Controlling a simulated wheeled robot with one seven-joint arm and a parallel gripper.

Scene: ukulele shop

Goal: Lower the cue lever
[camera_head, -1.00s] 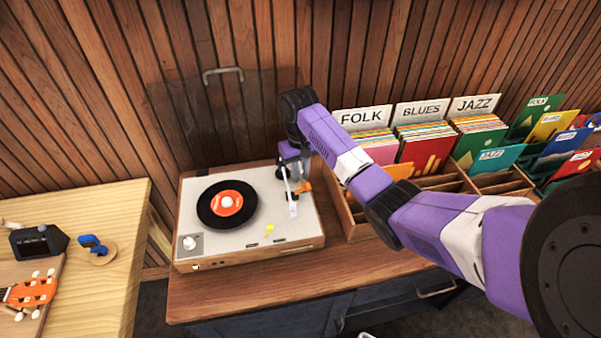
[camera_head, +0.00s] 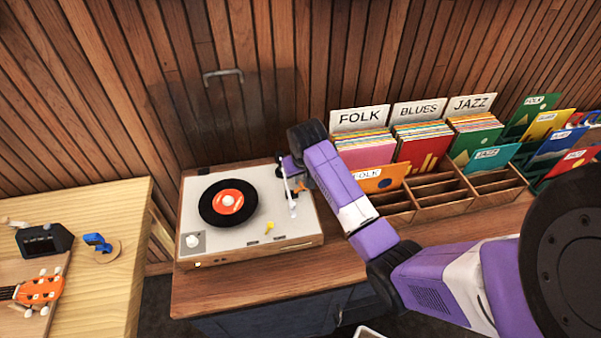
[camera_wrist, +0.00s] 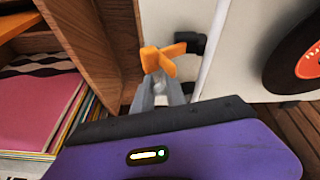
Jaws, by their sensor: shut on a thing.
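The turntable (camera_head: 225,240) stands on the wooden cabinet, with a black record with an orange label (camera_head: 228,203) on its platter. The white tonearm (camera_head: 286,184) lies along the deck's right side, off the record; it also shows in the wrist view (camera_wrist: 212,50). The orange cue lever (camera_head: 305,184) is beside it at the deck's right edge. In the wrist view my gripper (camera_wrist: 160,78) is shut on the orange lever (camera_wrist: 163,56), with its grey fingers close together. In the head view my purple arm and gripper (camera_head: 297,176) partly hide the lever's base.
A record crate with Folk, Blues and Jazz sections (camera_head: 440,190) stands close to the right of the turntable. The lid (camera_head: 215,110) stands behind. A pale bench (camera_head: 110,270) with a ukulele is at left.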

